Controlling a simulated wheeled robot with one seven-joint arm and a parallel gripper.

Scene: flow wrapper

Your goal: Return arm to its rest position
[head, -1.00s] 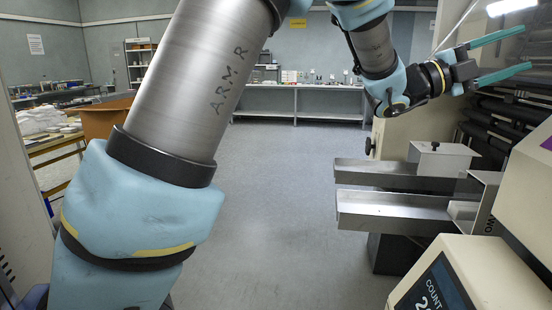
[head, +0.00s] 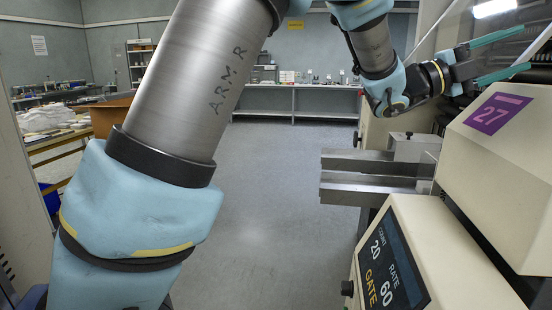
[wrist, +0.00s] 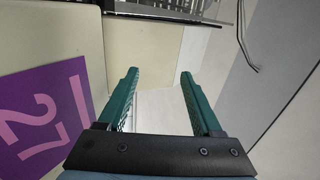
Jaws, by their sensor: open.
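My arm reaches from the lower left up across the head view and bends over to the upper right. My gripper (head: 515,58) is at the upper right, its two green fingers spread apart with nothing between them. It is above and behind the cream machine housing with the purple 27 label (head: 497,113). In the wrist view my gripper (wrist: 160,85) is also open and empty, with the purple label (wrist: 40,118) to its left. I cannot tell how far the fingers are from the machine.
A cream control panel (head: 393,268) with a dark display stands at the lower right. Metal rails (head: 370,188) jut left from the machine. A long grey bench (head: 300,103) stands at the back. An orange-brown bin (head: 110,116) is at left. The grey floor (head: 285,200) between is clear.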

